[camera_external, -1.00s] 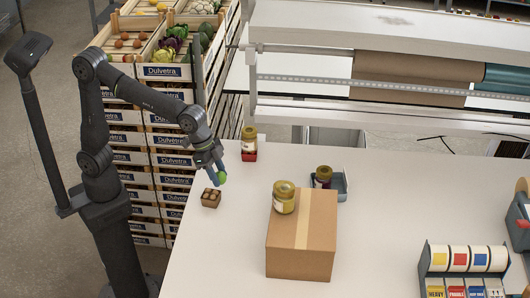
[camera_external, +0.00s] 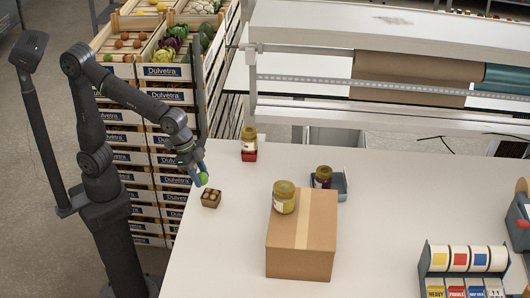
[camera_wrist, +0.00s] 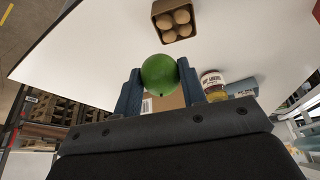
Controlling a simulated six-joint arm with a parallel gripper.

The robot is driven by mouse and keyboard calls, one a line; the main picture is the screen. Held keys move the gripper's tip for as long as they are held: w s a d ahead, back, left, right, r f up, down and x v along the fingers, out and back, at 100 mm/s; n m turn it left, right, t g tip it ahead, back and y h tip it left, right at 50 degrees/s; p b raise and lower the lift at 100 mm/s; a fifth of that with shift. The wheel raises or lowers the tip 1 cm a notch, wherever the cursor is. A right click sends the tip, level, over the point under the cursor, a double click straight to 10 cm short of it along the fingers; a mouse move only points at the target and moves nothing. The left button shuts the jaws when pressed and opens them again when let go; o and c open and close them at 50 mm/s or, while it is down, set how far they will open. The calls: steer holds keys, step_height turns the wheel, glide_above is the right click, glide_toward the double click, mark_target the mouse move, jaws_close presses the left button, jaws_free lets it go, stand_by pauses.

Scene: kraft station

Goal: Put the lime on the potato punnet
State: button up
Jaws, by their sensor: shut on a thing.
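The green lime (camera_wrist: 160,74) is held between the two blue fingers of my gripper (camera_wrist: 160,85) in the wrist view. In the external view the lime (camera_external: 203,178) shows at the tip of my gripper (camera_external: 198,177), near the table's left edge. The potato punnet (camera_external: 210,199), a small brown box with several round tan potatoes, stands on the table just below and right of the lime in that view. In the wrist view the punnet (camera_wrist: 157,35) is beyond the fingertips, apart from the lime.
A cardboard box (camera_external: 300,250) with a jar (camera_external: 284,197) on top stands right of the punnet. A grey-blue bin (camera_external: 341,186) holds a jar. Stacked crates (camera_external: 165,130) stand beyond the left edge. The table around the punnet is clear.

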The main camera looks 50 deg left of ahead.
steer(key=w+f, duration=0.1)
steer(key=w, duration=0.2)
steer(key=shift+a+f, duration=0.1)
steer(key=shift+f, duration=2.25)
steer(key=shift+f, duration=0.1)
steer(key=o, duration=1)
steer(key=v, duration=1.2)
